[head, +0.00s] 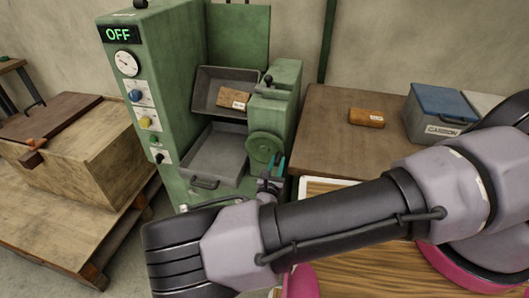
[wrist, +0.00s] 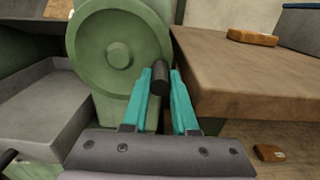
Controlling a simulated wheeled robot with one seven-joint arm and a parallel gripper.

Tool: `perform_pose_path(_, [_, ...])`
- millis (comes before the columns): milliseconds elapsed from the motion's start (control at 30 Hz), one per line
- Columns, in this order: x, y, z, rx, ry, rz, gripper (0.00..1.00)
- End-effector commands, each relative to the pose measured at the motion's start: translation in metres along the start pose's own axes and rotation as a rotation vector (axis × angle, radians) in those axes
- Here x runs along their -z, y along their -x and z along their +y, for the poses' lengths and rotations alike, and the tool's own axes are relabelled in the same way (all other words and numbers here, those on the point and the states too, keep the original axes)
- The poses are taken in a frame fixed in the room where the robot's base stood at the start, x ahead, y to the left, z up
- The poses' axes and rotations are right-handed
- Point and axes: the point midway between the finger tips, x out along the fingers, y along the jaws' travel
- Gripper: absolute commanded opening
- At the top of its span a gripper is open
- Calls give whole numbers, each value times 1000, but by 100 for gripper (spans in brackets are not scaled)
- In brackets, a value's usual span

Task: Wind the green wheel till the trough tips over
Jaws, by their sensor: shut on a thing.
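The green wheel (head: 265,147) is on the front of a green machine (head: 170,80) and fills the upper left of the wrist view (wrist: 115,50). A dark cylindrical handle (wrist: 160,78) stands out from the wheel's right side. My gripper (wrist: 165,85) has its teal fingers shut on this handle; in the head view the fingers (head: 274,166) show at the wheel's lower right. The dark metal trough (head: 215,88) is tilted to the front, left of the wheel, with a brown block (head: 233,98) in it. A grey tray (head: 215,153) is below the trough and looks empty.
A wooden table (head: 325,125) close on the right carries a brown block (head: 366,118) and a grey box with a blue lid (head: 437,112). A wooden chest (head: 85,140) stands at left. The machine's display (head: 118,34) reads OFF.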

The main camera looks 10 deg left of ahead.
Motion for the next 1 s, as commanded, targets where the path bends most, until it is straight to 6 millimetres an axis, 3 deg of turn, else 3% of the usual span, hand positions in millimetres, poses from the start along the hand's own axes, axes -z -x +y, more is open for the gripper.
perform_pose_path(500, [22, -1, 10, 4, 2, 2, 0])
perform_pose_path(900, [17, 0, 13, 2, 1, 0, 0])
perform_pose_path(1000, [17, 0, 13, 2, 1, 0, 38])
